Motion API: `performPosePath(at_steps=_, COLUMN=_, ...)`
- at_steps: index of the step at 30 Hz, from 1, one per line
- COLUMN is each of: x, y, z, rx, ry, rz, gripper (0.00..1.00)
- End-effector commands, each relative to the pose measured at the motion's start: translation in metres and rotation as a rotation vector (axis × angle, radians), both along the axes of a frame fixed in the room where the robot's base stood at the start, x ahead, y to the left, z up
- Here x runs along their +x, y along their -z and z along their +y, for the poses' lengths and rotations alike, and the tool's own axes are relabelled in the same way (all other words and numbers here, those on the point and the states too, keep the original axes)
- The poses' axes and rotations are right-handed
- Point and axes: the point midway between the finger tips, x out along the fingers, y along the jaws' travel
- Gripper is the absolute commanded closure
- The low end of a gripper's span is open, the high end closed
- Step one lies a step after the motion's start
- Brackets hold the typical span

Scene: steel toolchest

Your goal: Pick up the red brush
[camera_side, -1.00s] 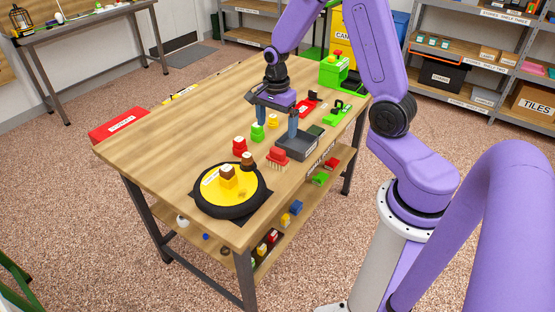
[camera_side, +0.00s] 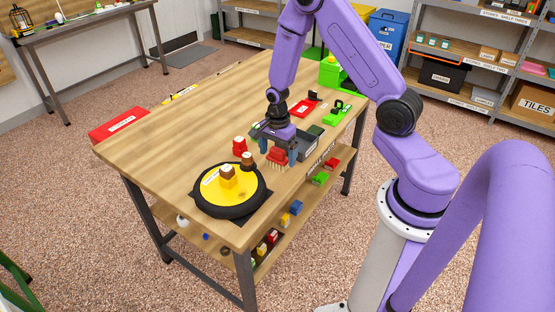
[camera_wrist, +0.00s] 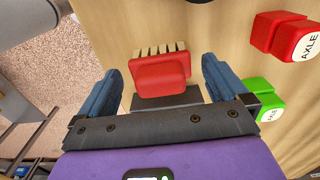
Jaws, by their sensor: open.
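The red brush (camera_side: 277,156) with pale bristles lies on the wooden workbench, at the near end of a dark grey tray. In the wrist view the brush (camera_wrist: 160,75) shows between the two blue fingers, its bristles pointing to the top of the picture. My gripper (camera_side: 277,150) is over the brush, with one finger on either side of it. The gripper's fingers (camera_wrist: 160,85) are wide apart, with gaps to both sides of the brush. I cannot tell how high the fingertips are above the bench.
The dark grey tray (camera_side: 304,150) is right beside the brush. Red blocks (camera_side: 239,147) stand to the left; the wrist view shows red blocks (camera_wrist: 278,32) and a green block (camera_wrist: 264,103) marked AXLE. A black-and-yellow turntable (camera_side: 240,207) is nearer.

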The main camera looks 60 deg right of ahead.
Motion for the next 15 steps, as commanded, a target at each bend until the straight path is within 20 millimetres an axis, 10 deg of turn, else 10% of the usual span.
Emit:
performPosePath(at_steps=14, x=0.001, y=0.017, z=0.0, rx=0.0, ry=0.0, rz=-0.002, gripper=0.0)
performPosePath(at_steps=15, x=0.001, y=0.017, z=0.0, rx=0.0, ry=0.0, rz=-0.002, gripper=0.13)
